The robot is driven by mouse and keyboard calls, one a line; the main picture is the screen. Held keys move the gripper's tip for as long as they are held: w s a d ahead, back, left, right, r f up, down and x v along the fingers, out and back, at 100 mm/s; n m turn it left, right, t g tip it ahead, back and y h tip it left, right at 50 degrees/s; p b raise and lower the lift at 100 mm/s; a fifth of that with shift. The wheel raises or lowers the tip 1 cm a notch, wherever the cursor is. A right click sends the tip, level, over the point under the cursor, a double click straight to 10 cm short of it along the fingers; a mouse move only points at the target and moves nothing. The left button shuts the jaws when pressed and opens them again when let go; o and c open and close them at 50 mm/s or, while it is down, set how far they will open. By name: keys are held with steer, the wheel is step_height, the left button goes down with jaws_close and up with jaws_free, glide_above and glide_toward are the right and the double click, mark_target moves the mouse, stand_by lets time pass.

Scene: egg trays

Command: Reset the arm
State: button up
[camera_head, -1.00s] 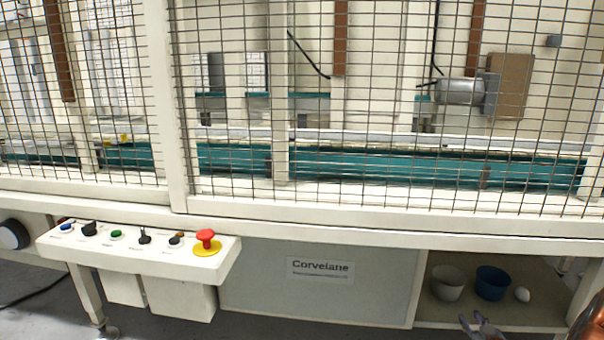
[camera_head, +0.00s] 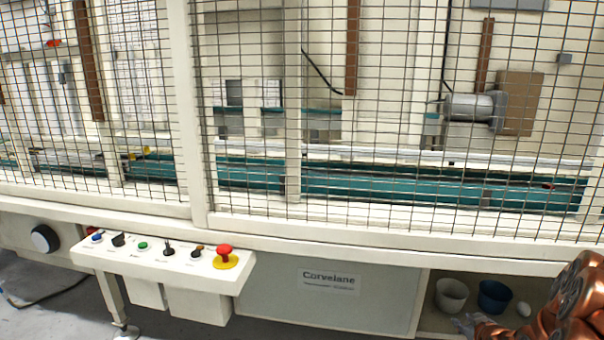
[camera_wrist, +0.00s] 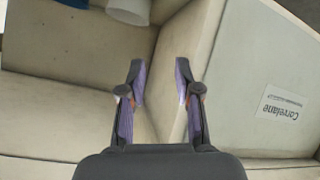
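My gripper (camera_wrist: 158,85) is open and empty in the wrist view, its two purple-padded fingers apart over the beige shelf and panel. In the head view my gripper (camera_head: 465,325) shows only in part at the lower right, by the shelf opening, with my copper-coloured arm beside it. Its fingertips are hard to make out there.
The control panel (camera_head: 150,262) with a red stop button (camera_head: 224,256) juts out at left. A mesh guard (camera_head: 390,110) fronts the machine.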

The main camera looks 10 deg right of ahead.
steer(key=s+a+r+g+p, duration=0.35)
steer(key=a+r+p, duration=0.45)
steer(key=r, duration=0.4)
steer(key=s+a+r+g+p, duration=0.3)
steer(key=s+a+r+p, duration=0.35)
steer(key=r, duration=0.55)
steer(key=s+a+r+m+g+y+p, duration=0.1)
steer(key=s+a+r+g+y+p, duration=0.2)
steer(key=s+a+r+p, duration=1.3)
steer(key=s+a+r+g, duration=0.3)
steer(key=s+a+r, duration=0.1)
steer(key=s+r, duration=0.3)
steer(key=shift+s+a+r+g+p, duration=0.15)
steer(key=shift+s+a+g+p, duration=0.2)
steer(key=shift+s, duration=0.35)
